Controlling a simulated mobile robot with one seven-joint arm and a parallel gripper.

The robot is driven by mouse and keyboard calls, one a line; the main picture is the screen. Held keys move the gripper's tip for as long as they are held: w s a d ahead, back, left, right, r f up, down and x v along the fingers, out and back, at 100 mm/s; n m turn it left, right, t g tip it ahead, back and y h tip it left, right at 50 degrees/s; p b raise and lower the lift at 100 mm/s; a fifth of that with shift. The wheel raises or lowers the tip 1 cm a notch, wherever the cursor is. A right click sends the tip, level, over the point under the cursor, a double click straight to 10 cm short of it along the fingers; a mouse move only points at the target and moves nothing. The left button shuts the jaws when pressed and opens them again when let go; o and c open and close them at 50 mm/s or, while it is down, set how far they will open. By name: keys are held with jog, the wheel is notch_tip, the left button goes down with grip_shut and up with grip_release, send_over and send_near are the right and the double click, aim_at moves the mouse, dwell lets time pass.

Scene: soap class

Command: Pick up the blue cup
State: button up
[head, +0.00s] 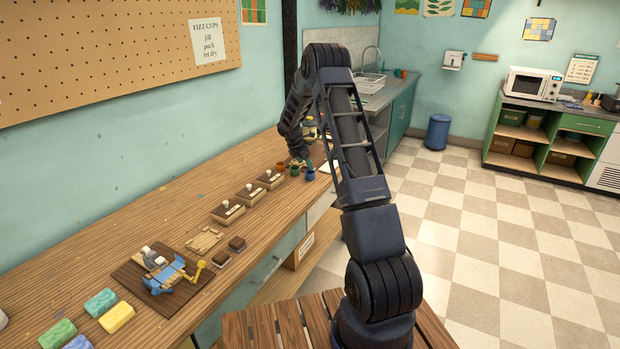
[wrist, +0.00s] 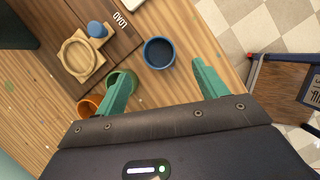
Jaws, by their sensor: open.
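The blue cup (wrist: 159,53) stands upright on the wooden counter (wrist: 185,18) in the wrist view, its open mouth facing the camera. My gripper (wrist: 158,80) is open and empty, with its two green fingers spread. The cup lies ahead of the gap between the fingers, and no finger appears to touch it. In the head view the blue cup (head: 310,174) is the rightmost of three small cups near the counter's front edge. My gripper (head: 303,160) is above the cups there, small and partly hidden by the arm.
A green cup (wrist: 123,82) sits beside the left finger, partly covered by it. An orange cup (wrist: 89,106) is farther left. A dark board (wrist: 121,46) marked LOAD holds a wooden ring piece. The counter edge and checkered floor (wrist: 285,22) lie to the right.

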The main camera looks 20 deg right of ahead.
aim_at(310, 172)
jog(key=shift+x, duration=3.95)
jog(key=shift+w+d+r, duration=0.1)
jog(key=shift+w+d, duration=0.05)
jog(key=c, duration=1.1)
jog(key=shift+o, duration=0.2)
jog(key=shift+r, duration=0.1)
